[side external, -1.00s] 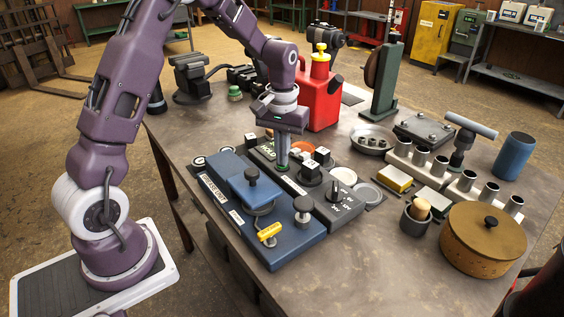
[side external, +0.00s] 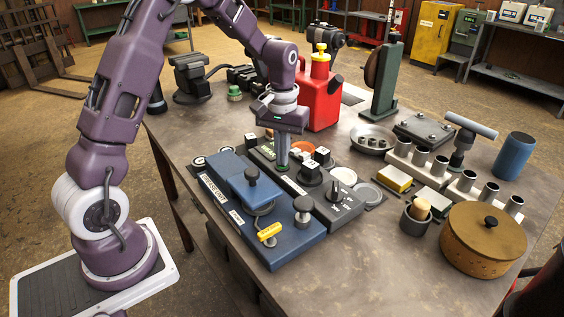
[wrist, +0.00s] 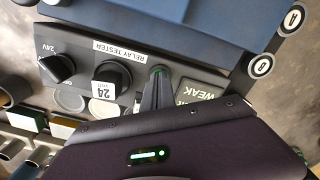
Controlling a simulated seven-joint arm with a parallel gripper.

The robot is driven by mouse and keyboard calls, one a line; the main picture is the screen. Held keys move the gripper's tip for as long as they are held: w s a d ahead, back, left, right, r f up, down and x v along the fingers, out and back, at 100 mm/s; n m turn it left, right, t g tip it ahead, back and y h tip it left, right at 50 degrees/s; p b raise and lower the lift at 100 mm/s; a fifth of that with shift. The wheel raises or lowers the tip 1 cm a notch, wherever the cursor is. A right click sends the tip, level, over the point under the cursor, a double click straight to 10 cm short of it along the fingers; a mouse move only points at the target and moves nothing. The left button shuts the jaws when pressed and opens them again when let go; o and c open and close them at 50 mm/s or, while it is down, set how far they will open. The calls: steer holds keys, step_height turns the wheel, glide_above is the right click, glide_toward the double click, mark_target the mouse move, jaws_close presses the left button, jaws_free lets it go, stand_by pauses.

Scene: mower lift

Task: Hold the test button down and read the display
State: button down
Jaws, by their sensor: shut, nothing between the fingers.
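The dark relay tester (side external: 338,212) lies on the bench; its "RELAY TESTER" label shows in the wrist view (wrist: 120,49). My gripper (side external: 283,166) is shut and empty, pointing down onto the tester. In the wrist view its fingertips (wrist: 158,76) are at the green test button (wrist: 158,70), mostly covering it; they look in contact. How far the button is pressed cannot be seen. The display (wrist: 199,91) beside the fingers reads "WEAK", partly cut off by my gripper. Two dark knobs (wrist: 58,68) (wrist: 109,80) stand on the same panel, one near "24V".
A blue fixture (side external: 228,200) with dark knobs and a yellow handle (side external: 269,232) lies close in front of the tester. A red can (side external: 319,95) stands behind my gripper. Metal cups, a blue cylinder (side external: 513,156) and a round brown pot (side external: 484,240) fill the right side.

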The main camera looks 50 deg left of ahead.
steer(key=shift+r, duration=2.25)
steer(key=s+d+r+m+t, duration=0.3)
steer(key=s+d+r, duration=0.5)
steer(key=s+r, duration=0.45)
steer(key=s+d+f+m+t, duration=0.1)
steer(key=s+d+m+t, duration=0.1)
steer(key=s, duration=1)
steer(key=shift+s+d+f+m+t, duration=0.2)
steer(key=shift+d+m+t, duration=0.1)
steer(key=shift+d+m, duration=0.2)
steer(key=shift+r, duration=0.1)
